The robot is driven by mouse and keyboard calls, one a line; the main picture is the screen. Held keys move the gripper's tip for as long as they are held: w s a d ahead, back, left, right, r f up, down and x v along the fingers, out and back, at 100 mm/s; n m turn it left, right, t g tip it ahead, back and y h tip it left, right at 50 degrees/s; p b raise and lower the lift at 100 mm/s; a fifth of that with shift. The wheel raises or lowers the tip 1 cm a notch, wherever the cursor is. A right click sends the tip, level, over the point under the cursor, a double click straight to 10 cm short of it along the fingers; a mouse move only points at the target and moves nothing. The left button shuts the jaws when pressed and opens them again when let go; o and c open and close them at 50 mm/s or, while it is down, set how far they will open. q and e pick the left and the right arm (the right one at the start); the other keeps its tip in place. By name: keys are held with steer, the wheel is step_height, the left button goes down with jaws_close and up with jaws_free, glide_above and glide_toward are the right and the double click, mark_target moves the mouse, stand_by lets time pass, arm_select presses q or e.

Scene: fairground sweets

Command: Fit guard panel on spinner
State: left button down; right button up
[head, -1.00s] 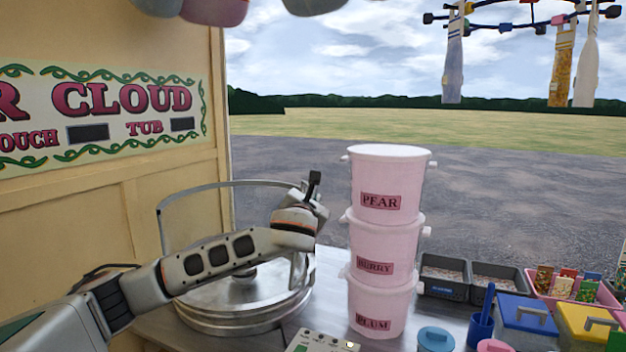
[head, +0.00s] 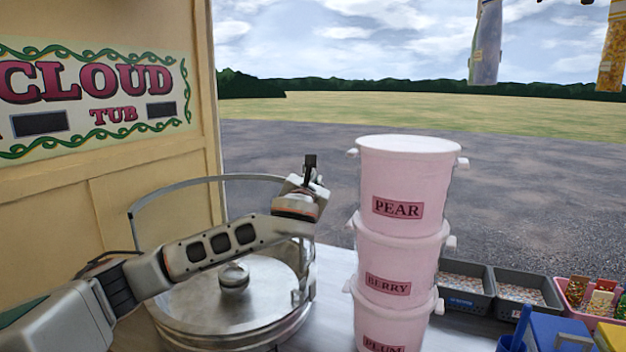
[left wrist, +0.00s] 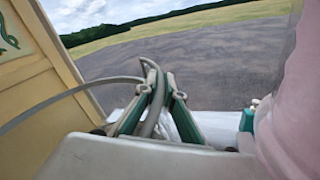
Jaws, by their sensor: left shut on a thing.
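The spinner (head: 185,312) is a round metal pan with a central knob (head: 233,277), low at the left in the head view. The guard panel (head: 160,198) is a curved, clear sheet with a grey metal rim, upright around the pan's far side. Its rim also shows in the left wrist view (left wrist: 60,106). My left gripper (left wrist: 155,100) is shut on this rim, with green-edged fingers on both sides. In the head view my left wrist hides the grip and part of the panel. I cannot tell whether the panel's lower edge is seated on the spinner.
Stacked pink tubs (head: 408,185) labelled PEAR, BERRY and PLUM stand close right of the spinner and my wrist. A cream wall with a sign (head: 95,95) rises at the left. Dark trays (head: 465,290), a pink tray and blue and yellow boxes fill the right.

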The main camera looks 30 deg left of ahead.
arm_select(q)
steer(key=shift+f+b, duration=1.6)
steer(key=shift+b, duration=0.8)
steer(key=shift+f, duration=0.55)
steer(key=shift+f+p, duration=0.4)
steer(key=shift+f, duration=0.5)
steer(key=shift+d+r+p, duration=0.1)
steer(key=shift+d+p, duration=0.05)
steer(key=shift+p, duration=0.2)
steer(key=shift+d+p, duration=0.1)
steer(key=shift+p, duration=0.25)
steer(key=shift+f+p, duration=0.25)
steer(key=shift+p, duration=0.6)
